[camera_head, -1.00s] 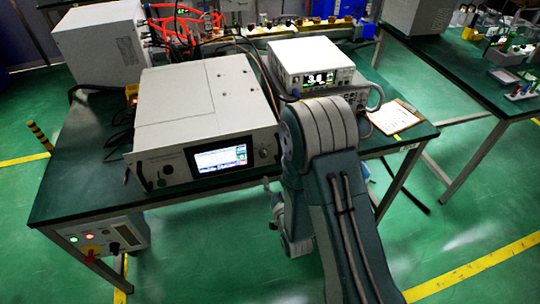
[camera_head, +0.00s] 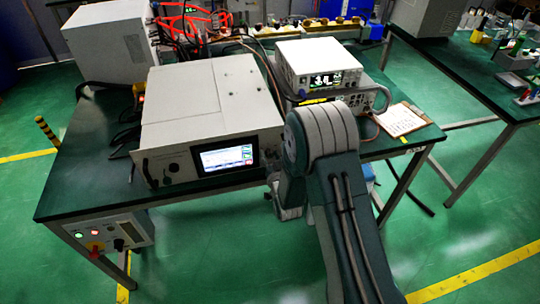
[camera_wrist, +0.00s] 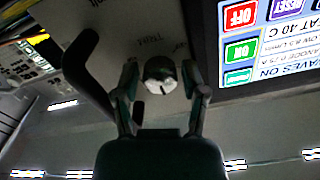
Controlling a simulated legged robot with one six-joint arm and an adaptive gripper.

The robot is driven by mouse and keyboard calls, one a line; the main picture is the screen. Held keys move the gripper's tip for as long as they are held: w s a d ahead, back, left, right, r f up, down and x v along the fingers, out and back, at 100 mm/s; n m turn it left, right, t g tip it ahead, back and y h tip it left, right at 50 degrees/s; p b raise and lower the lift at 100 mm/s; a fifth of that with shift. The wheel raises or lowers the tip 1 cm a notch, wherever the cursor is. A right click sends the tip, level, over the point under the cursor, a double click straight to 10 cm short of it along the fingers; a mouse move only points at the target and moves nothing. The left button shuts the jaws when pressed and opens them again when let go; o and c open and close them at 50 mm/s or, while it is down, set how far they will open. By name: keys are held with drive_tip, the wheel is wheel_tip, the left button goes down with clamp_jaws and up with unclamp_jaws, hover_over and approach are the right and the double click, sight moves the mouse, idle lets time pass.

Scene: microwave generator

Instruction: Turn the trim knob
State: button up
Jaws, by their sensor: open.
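The trim knob (camera_wrist: 160,78) is a small round knob with a pale face and a dark body, seen in the wrist view below the panel lettering "TRIM". My gripper (camera_wrist: 162,84) is open, with one finger on each side of the knob. A gap shows between the knob and each finger, though I cannot tell the depth. In the head view, the generator (camera_head: 205,100) is a pale box with a lit screen (camera_head: 228,158) on its front.
A black handle (camera_wrist: 88,75) stands out from the panel left of the knob in the wrist view. The touch screen (camera_wrist: 270,45) is close on the right. In the head view, a white instrument (camera_head: 318,62) and a clipboard (camera_head: 402,120) are on the table.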

drive_tip(key=shift+c, duration=0.3)
clamp_jaws()
drive_tip(key=shift+m, duration=0.3)
drive_tip(key=m, duration=0.5)
drive_tip(key=shift+m, duration=0.3)
drive_tip(key=m, duration=0.5)
drive_tip(key=shift+d+m, duration=0.1)
drive_tip(key=shift+m, duration=0.2)
drive_tip(key=shift+f, duration=0.1)
